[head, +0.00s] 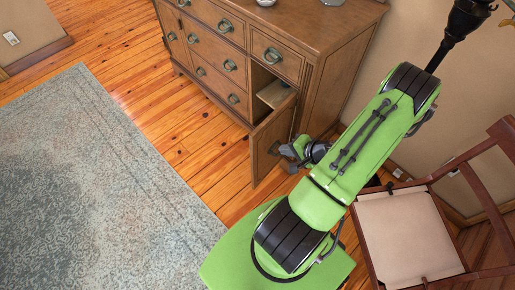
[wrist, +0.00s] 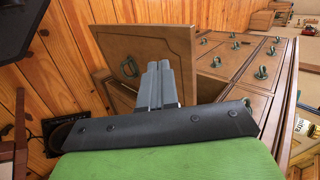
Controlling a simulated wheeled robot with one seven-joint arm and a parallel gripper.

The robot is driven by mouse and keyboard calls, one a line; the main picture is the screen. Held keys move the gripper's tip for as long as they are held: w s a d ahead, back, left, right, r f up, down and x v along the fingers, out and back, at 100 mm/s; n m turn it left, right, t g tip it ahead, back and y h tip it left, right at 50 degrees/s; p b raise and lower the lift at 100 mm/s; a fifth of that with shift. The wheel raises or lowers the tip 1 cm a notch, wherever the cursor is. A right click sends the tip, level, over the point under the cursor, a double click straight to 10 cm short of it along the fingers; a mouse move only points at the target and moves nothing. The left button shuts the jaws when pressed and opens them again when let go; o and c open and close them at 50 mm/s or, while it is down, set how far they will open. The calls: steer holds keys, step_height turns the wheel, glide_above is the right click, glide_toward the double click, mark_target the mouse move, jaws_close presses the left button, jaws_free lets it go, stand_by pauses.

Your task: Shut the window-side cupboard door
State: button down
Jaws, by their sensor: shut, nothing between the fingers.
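The brown wooden cupboard (head: 335,85) stands against the wall at the top of the head view. Its door (head: 268,150) at the right end is swung open, showing a shelf inside. The door's panelled outer face, with a dark ring handle (wrist: 129,68), fills the middle of the wrist view (wrist: 165,42). My gripper (head: 288,152) is beside that outer face, at its right in the head view. Its two grey fingers (wrist: 160,68) are together and empty, overlapping the panel near the handle. I cannot tell whether they touch the door.
A wooden chair with a pale seat (head: 405,235) is at the right, close to my arm. A grey-blue rug (head: 90,180) covers the floor at the left. Bare planks (head: 120,75) lie between rug and cupboard. A dark floor lamp pole (head: 455,30) is at the upper right.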

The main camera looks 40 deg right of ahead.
mark_target(254, 141)
steer(key=x, duration=0.4)
steer(key=w+r+b+x, duration=0.1)
steer(key=x, duration=0.3)
steer(key=r+b+x, duration=0.1)
steer(key=x, duration=0.3)
steer(key=shift+w+a, duration=0.1)
steer(key=shift+w, duration=0.5)
